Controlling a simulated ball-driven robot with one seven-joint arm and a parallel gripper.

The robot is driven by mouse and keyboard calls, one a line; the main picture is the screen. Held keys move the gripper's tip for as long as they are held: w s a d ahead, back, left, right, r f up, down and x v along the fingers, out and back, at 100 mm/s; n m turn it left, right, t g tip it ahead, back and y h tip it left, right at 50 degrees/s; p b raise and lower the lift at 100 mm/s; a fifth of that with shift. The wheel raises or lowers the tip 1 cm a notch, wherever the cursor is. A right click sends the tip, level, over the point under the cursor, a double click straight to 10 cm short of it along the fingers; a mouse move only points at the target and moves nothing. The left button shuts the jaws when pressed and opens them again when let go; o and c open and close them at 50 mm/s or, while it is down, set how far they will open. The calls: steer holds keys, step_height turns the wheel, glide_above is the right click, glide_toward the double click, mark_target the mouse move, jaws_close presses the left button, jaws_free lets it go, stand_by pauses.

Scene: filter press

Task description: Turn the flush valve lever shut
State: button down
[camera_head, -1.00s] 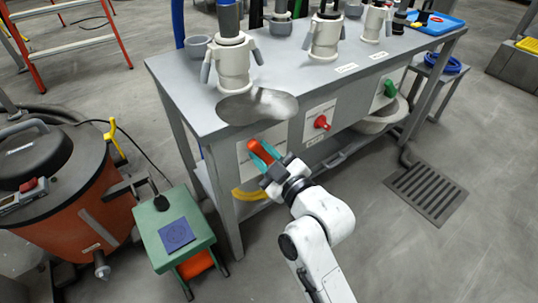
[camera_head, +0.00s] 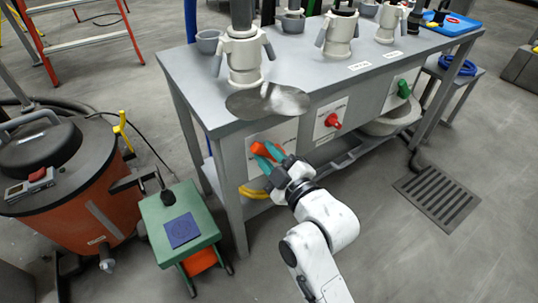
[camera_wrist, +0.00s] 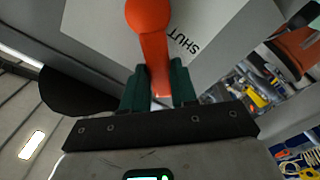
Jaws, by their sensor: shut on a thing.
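The orange valve lever (camera_head: 259,149) is at the front panel of the grey bench, near its left end. My gripper (camera_head: 267,157) is shut on it, with one teal finger on each side. In the wrist view, the lever (camera_wrist: 154,48) runs up from between the fingers (camera_wrist: 158,88) to a round orange end at the top edge. A pale plate (camera_wrist: 205,30) with the word SHUT is beside the lever. In the head view the fingers partly hide the lever and its plate, and the pivot is hard to make out.
A red knob (camera_head: 332,121) and a green handle (camera_head: 404,88) are to the right on the same panel. A round metal disc (camera_head: 250,103) overhangs the bench edge above. A green stool (camera_head: 170,212) and an orange drum (camera_head: 65,200) stand left. The floor at right is open around a drain grate (camera_head: 437,195).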

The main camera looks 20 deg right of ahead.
steer(key=c, duration=0.9)
jaws_free()
steer(key=shift+s, duration=0.15)
steer(key=p+v, duration=0.2)
steer(key=v, duration=0.8)
steer(key=shift+s+d, duration=0.1)
steer(key=shift+s, duration=0.2)
steer(key=s+d+f+m+g+h, duration=0.25)
steer(key=s+f+g, duration=0.2)
steer(key=f, duration=0.25)
steer(key=s+d+f+m+g+h, duration=0.1)
steer(key=s+d+f+m+g, duration=0.35)
steer(key=f, duration=0.25)
steer(key=s+d+f+m+g+h, duration=0.1)
steer(key=s+d+f+m+g, duration=0.15)
steer(key=s, duration=0.45)
steer(key=s+d+f+m+g+h, duration=0.1)
steer(key=s+d+f+m+g, duration=0.2)
steer(key=s, duration=0.5)
steer(key=shift+m+g, duration=0.35)
steer(key=shift+g, duration=0.5)
steer(key=r+p, duration=3.1)
steer(key=r, duration=0.1)
steer(key=shift+s+p, duration=0.3)
steer(key=shift+s, duration=0.05)
